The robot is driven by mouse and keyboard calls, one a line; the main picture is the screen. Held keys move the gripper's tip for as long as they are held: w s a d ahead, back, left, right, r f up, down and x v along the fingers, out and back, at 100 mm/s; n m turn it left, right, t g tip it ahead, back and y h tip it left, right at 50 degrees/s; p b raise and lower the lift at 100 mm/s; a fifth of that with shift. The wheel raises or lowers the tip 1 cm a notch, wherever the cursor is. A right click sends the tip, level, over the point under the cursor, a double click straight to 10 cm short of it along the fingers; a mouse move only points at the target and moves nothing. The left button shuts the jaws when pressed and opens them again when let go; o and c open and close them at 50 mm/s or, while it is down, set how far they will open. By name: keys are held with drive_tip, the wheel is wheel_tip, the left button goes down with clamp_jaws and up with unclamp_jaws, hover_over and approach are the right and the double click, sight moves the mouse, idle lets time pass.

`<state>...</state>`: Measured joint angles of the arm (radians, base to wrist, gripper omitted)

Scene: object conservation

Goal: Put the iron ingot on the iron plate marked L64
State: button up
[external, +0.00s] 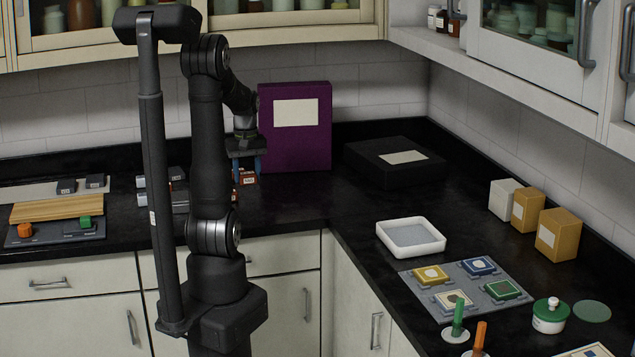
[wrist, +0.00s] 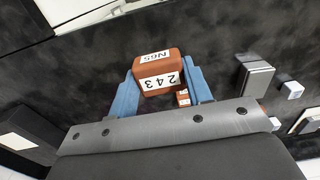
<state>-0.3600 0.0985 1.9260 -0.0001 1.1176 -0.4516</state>
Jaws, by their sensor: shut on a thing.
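My gripper (wrist: 161,62) is shut on a rust-brown block (wrist: 158,64), with a blue finger on each side. White labels on the block read N65 and 243. In the external view my gripper (external: 246,164) is over the back counter, in front of a purple box, with brown labelled blocks (external: 247,178) at its fingers. A smaller-looking brown block (wrist: 183,97) shows beside the right finger in the wrist view. Grey plates or blocks (wrist: 256,78) lie to the right there; I cannot read L64 on any of them.
The purple box (external: 296,140) stands behind my gripper and a black box (external: 394,163) lies to its right. A wooden board (external: 55,208) and small grey blocks (external: 66,187) are at the left. A white tray (external: 411,250) and coloured tiles are at the right.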

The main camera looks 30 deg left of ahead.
drive_tip(key=w+a+r, duration=0.3)
drive_tip(key=w+a, duration=0.9)
drive_tip(key=a, duration=0.2)
hover_over(174, 174)
wheel_tip(174, 174, down, 9)
drive_tip(key=shift+r, duration=0.2)
drive_tip(key=shift+f, duration=2.05)
drive_tip(key=shift+f, duration=0.15)
drive_tip(key=o, duration=1.3)
drive_tip(key=shift+s, duration=0.1)
